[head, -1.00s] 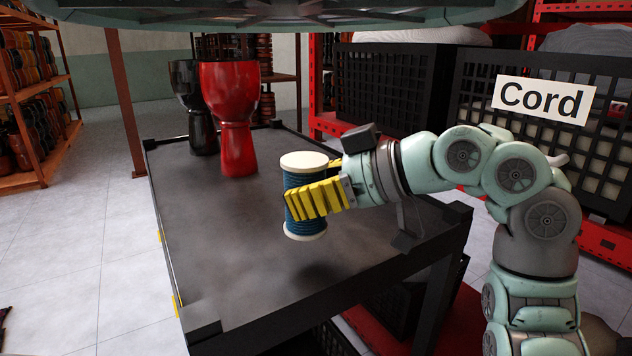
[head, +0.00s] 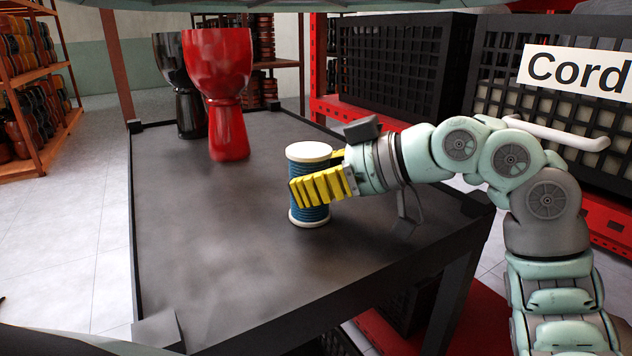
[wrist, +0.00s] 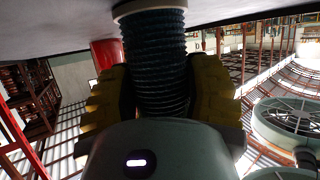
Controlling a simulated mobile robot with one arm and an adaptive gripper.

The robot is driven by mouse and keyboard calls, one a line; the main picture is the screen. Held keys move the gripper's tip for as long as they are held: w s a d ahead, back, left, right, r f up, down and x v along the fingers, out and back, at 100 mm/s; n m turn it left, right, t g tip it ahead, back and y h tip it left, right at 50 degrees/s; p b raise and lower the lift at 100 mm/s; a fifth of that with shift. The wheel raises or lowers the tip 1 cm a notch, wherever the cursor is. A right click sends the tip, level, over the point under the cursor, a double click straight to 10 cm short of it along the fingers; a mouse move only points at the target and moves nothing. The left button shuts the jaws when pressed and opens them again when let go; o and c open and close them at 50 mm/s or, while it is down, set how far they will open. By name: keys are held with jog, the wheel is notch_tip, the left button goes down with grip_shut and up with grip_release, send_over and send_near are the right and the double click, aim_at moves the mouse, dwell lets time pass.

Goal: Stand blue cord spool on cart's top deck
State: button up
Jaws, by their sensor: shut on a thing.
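The blue cord spool (head: 309,214) has pale round flanges at both ends and stands upright over the cart's top deck (head: 235,250), right of its middle. My gripper (head: 308,182) comes from the right, its yellow fingers shut around the spool's cord-wound middle. The spool's lower flange is at or very close to the deck; I cannot tell whether it touches. In the wrist view the spool (wrist: 157,62) sits between both fingers, and its flange (wrist: 148,8) meets the edge of the deck surface (wrist: 55,22).
A red goblet drum (head: 228,130) and a black goblet drum (head: 188,105) stand at the deck's far end. Raised black corners (head: 158,330) mark the deck. Black crates, one with a Cord sign (head: 578,70), stand behind on red racking. The deck's left and front are clear.

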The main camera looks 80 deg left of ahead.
jog(key=o, duration=1.2)
jog(key=shift+f, duration=0.1)
jog(key=shift+r, duration=0.2)
jog(key=shift+w+d+r, duration=0.1)
jog(key=shift+w, duration=0.15)
jog(key=p+v, duration=0.1)
jog(key=v, duration=1)
jog(key=shift+w+d+p, duration=0.15)
jog(key=shift+d+p, duration=0.05)
jog(key=shift+p, duration=0.15)
